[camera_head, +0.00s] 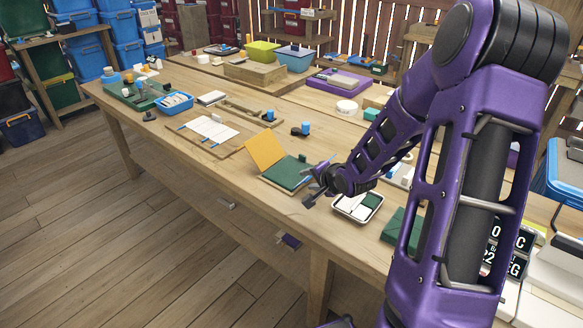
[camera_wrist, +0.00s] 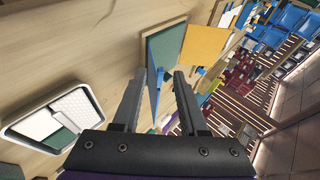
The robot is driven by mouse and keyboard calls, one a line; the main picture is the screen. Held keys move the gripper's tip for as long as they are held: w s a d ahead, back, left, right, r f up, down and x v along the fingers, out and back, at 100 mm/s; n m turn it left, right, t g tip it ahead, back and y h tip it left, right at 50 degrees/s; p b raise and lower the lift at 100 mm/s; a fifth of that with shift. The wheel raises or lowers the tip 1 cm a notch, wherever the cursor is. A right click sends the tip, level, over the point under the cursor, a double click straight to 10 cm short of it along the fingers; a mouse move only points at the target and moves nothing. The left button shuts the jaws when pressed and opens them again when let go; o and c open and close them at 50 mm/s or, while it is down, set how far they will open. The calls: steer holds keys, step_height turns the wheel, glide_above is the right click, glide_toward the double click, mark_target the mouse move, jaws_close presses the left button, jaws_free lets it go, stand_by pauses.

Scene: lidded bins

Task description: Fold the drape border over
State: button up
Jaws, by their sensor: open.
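A board with a green panel (camera_head: 288,173) lies near the table's front edge, with a yellow-orange flap (camera_head: 264,150) raised at its left side. In the wrist view the green panel (camera_wrist: 168,46) and yellow flap (camera_wrist: 193,45) are ahead of the fingers. A thin blue strip (camera_wrist: 154,88) stands at the green panel's near edge, between the finger lines. I cannot tell which piece is the drape border, or whether a finger touches the strip. My gripper (camera_head: 312,186) is open beside the board's right end; both fingers show in the wrist view (camera_wrist: 160,76).
A white tray (camera_head: 373,217) with green and white pieces is just right of my gripper. A wooden board with white sheets (camera_head: 212,130) lies left, and a blue-and-black item (camera_head: 300,130) behind. The table's front edge is close. Bare tabletop shows left of the board.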

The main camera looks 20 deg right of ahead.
jaws_close()
steer(key=shift+w+a+r+n+g+h+p, duration=0.3)
steer(key=shift+w+a+r+g+h+p, duration=0.35)
steer(key=shift+w+g, duration=0.3)
steer(key=shift+w+a+r+g+h+b, duration=0.2)
steer(key=shift+w+a+r+g+b, duration=0.15)
steer(key=shift+w+g+b, duration=0.2)
steer(key=shift+w+a+r+g+h+b, duration=0.2)
steer(key=shift+w+a+g+b, duration=0.15)
steer(key=shift+b, duration=0.3)
